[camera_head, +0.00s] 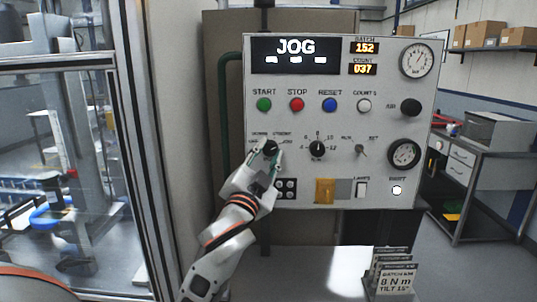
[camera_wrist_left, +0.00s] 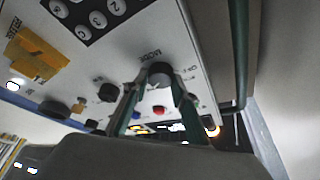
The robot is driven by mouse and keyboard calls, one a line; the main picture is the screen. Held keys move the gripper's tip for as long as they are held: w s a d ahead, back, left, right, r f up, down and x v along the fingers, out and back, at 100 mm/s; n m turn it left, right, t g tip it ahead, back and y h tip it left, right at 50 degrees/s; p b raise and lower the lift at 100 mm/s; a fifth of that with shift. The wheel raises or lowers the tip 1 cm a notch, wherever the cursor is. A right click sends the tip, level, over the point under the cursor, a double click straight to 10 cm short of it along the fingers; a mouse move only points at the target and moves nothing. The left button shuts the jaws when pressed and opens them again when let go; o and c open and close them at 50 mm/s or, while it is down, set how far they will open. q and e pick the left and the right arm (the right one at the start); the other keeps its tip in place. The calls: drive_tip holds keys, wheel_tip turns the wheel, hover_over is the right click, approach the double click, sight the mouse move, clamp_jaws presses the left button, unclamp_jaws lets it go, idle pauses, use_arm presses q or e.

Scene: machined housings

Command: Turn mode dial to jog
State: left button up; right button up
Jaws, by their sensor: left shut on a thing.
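The control panel (camera_head: 230,100) stands upright ahead of me; its screen (camera_head: 296,54) reads JOG. The black mode dial (camera_head: 270,146) is at the panel's left, below the green START button. My left gripper (camera_head: 268,155) reaches up to it from below, its two green-edged fingers on either side of the dial and shut on it. In the left wrist view, the dial (camera_wrist_left: 160,73) shows between the fingertips (camera_wrist_left: 158,88), under the word MODE. The dial's pointer and some of its labels are hidden or too small to read. My right gripper is in neither view.
A second black dial (camera_head: 317,148) is right of the mode dial. A keypad (camera_head: 286,189) and a yellow cover (camera_head: 325,190) lie close below. Cards (camera_head: 393,280) stand on the shelf at lower right. A glazed machine frame (camera_head: 150,150) stands at left.

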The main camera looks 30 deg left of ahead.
use_arm(q)
drive_tip(key=shift+m, duration=0.7)
drive_tip(key=o, duration=1.1)
